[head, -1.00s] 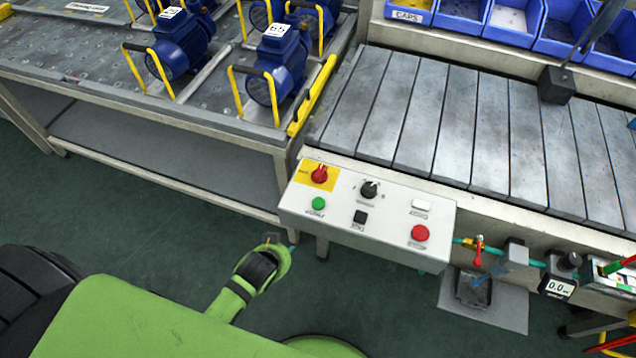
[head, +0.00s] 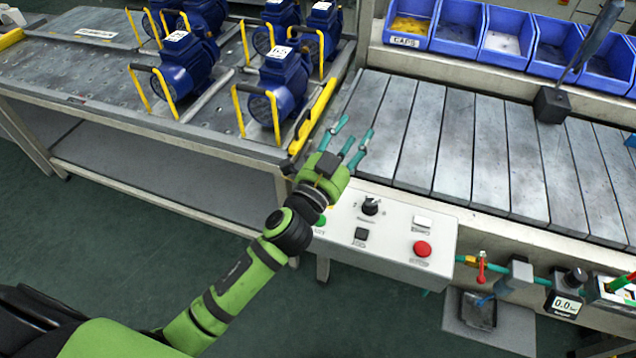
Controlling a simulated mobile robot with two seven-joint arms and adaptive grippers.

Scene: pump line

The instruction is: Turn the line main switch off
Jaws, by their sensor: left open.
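The control box (head: 388,252) stands at the front left of the conveyor. The red main switch on its yellow plate, at the box's upper left, is now hidden behind my left gripper. My left gripper (head: 350,140) is open and empty, with its teal fingers pointing up and away over the box's back left corner and the conveyor's left end. A black selector knob (head: 370,206), a red button (head: 422,249), a white button (head: 422,222), a black button (head: 361,234) and a partly covered green button (head: 319,221) show on the box. My right gripper is not seen.
The slatted conveyor (head: 455,140) lies behind the box, with blue bins (head: 507,32) beyond it. Blue pumps with yellow handles (head: 280,85) stand on the left bench (head: 60,75), close to my gripper. A red-handled valve (head: 482,266) and a gauge (head: 565,306) are at the right.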

